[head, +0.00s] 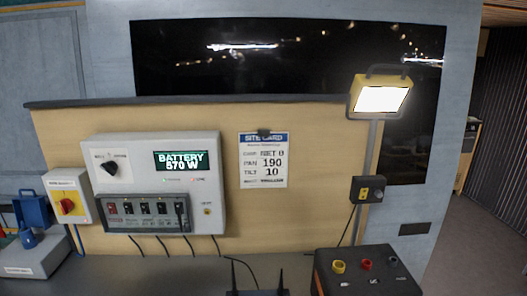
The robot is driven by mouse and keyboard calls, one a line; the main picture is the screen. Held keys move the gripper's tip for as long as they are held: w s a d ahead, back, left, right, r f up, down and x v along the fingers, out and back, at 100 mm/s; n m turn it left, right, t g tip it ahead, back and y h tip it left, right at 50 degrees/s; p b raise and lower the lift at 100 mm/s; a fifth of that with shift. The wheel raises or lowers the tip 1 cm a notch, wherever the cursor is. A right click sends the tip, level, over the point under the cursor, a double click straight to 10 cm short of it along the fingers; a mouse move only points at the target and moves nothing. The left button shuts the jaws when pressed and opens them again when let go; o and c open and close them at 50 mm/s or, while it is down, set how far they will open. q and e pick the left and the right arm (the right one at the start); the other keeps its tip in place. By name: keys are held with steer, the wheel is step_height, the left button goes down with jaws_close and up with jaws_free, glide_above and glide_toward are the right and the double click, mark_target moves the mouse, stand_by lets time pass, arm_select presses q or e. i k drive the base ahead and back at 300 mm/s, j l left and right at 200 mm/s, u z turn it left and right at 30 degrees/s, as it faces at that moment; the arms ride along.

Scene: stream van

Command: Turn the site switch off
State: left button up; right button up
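A yellow and white switch box (68,198) with a red rotary knob (67,206) is fixed at the left end of the wooden board. Its label is too small to read surely, and I cannot tell the knob's position. To its right is a grey power panel (214,190) with a black selector knob (110,168), a lit display (181,161) reading "BATTERY 570 W" and a row of small switches (145,209). A lamp (380,97) on a post at the right is lit. Neither of my grippers is in view.
A blue connector (33,209) and a grey box (32,258) stand at the left. A dark box with coloured terminals (367,275) stands at the front right. A dark device with two upright prongs (258,293) is at the bottom edge. Cables hang below the panel. A card (263,165) is on the board.

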mark_target(67, 205)
steer(key=u, duration=1.4)
